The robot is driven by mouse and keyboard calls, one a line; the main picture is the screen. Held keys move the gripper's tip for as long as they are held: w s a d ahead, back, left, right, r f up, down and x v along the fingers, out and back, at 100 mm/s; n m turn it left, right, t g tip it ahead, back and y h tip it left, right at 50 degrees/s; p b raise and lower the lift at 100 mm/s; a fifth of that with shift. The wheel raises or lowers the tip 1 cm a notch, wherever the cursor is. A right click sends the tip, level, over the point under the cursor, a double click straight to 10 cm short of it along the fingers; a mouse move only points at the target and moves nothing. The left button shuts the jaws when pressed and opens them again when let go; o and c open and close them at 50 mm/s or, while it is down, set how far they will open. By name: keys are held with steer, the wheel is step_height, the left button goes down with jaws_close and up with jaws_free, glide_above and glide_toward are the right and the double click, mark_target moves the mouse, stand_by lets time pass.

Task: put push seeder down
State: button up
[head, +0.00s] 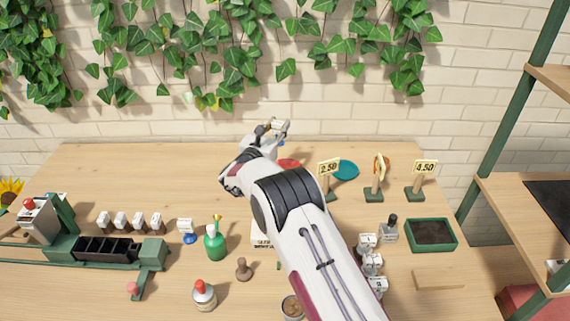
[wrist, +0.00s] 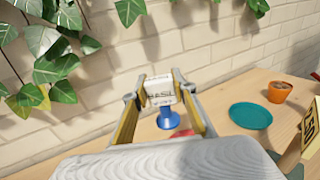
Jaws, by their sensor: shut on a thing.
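The push seeder (wrist: 160,91), as I take it, is a white block with dark lettering and a blue flared foot (wrist: 170,119). My gripper (wrist: 160,88) is shut on the white block, one finger on each side, in the wrist view. The foot points down and looks clear of the table, though the gap is hard to judge. In the head view my gripper (head: 274,129) is at the back of the table near the brick wall; only a bit of blue shows under it. A similar white block on a blue foot (head: 187,231) stands on the table at left.
A red saucer (head: 288,163) lies under and right of my gripper, partly hidden by my arm. A teal saucer (head: 346,170), price signs (head: 425,168) and an orange pot (wrist: 279,92) stand to the right. The back left tabletop (head: 130,172) is bare. A green bottle (head: 214,243) stands front left.

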steer(key=shift+f, duration=3.05)
steer(key=shift+f, duration=0.15)
steer(key=shift+f, duration=1.75)
steer(key=shift+f, duration=0.3)
steer(key=o, duration=1.1)
